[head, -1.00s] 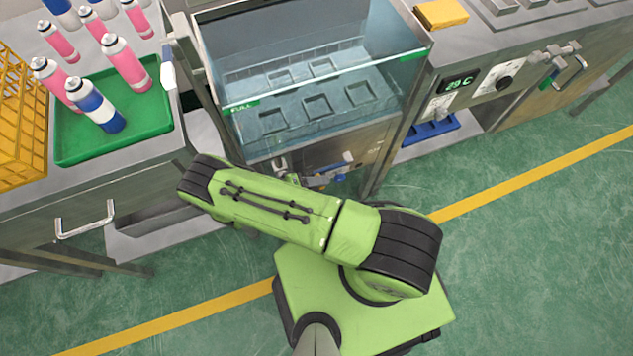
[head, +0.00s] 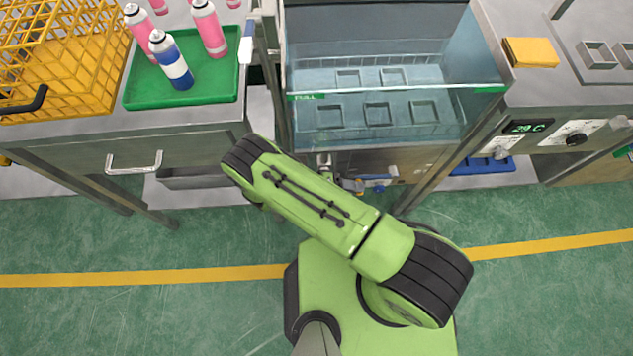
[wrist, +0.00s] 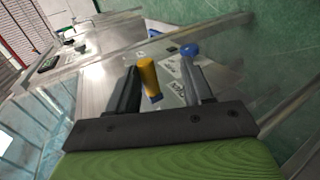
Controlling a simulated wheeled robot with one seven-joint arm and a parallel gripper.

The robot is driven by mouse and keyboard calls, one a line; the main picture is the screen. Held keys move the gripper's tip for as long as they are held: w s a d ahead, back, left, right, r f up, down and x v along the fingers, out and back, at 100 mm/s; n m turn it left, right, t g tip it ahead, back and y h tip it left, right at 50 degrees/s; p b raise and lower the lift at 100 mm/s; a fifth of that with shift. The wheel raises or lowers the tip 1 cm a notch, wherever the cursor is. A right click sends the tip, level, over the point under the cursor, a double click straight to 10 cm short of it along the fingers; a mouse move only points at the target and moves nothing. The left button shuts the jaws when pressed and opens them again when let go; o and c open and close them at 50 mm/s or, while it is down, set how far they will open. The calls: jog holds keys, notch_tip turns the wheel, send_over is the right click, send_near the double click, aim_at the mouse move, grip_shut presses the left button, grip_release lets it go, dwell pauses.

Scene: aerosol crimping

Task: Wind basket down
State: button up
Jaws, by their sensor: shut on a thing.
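The glass-fronted tank (head: 475,60) stands ahead of me with its "FULL" mark on the left of the front edge. Inside, a pale rack-like basket with several square holders (head: 377,113) shows through the bluish water; its exact depth I cannot tell. In the wrist view, my gripper (wrist: 160,82) has its two dark fingers either side of a yellow cylindrical handle (wrist: 149,77) and is shut on it. The handle stands out from the tank's metal front.
A blue knob (wrist: 188,50) is close beside the right finger. Left of the tank, a green tray (head: 215,93) holds pink cans and a blue-and-white can (head: 170,60); a yellow wire crate (head: 75,75) stands beside it. A control panel (head: 550,135) is at right.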

jog(key=v, duration=1.3)
jog(key=shift+a, duration=0.15)
jog(key=shift+s, duration=0.15)
